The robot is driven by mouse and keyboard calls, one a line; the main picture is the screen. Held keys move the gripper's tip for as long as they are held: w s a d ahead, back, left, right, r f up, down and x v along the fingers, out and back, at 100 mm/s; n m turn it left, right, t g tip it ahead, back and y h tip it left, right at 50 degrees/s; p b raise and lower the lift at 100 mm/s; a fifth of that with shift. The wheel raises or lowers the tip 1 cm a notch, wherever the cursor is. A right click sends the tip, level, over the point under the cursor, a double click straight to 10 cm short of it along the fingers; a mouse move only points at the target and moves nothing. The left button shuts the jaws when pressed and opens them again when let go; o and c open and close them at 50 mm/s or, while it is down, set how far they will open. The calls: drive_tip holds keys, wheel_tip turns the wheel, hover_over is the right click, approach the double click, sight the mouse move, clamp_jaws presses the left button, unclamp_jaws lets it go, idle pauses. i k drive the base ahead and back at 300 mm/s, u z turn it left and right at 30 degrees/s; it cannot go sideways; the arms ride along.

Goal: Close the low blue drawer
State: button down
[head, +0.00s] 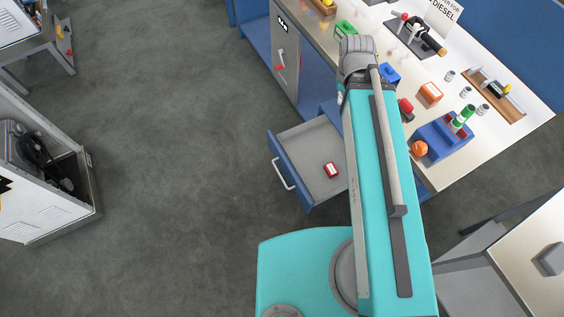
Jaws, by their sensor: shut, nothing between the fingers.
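The low blue drawer (290,170) stands pulled out from under the workbench, toward the left. Its front panel has a pale bar handle (283,174). Its grey inside shows, with a small red-and-white item (331,170) lying in it. My turquoise arm covers the right part of the drawer and the bench front beside it. My gripper does not show in the head view, and I cannot see where it is relative to the drawer.
The workbench top (508,92) carries several tools, cans, and a blue caddy (440,138). A grey cabinet door with a red handle (280,66) is further back. A white cabinet (38,190) stands at left. The floor (180,150) left of the drawer is clear.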

sight(301, 152)
drive_tip(key=k, duration=0.95)
drive_tip(key=u, duration=0.4)
drive_tip(key=i, duration=0.5)
drive_tip(key=z, duration=0.05)
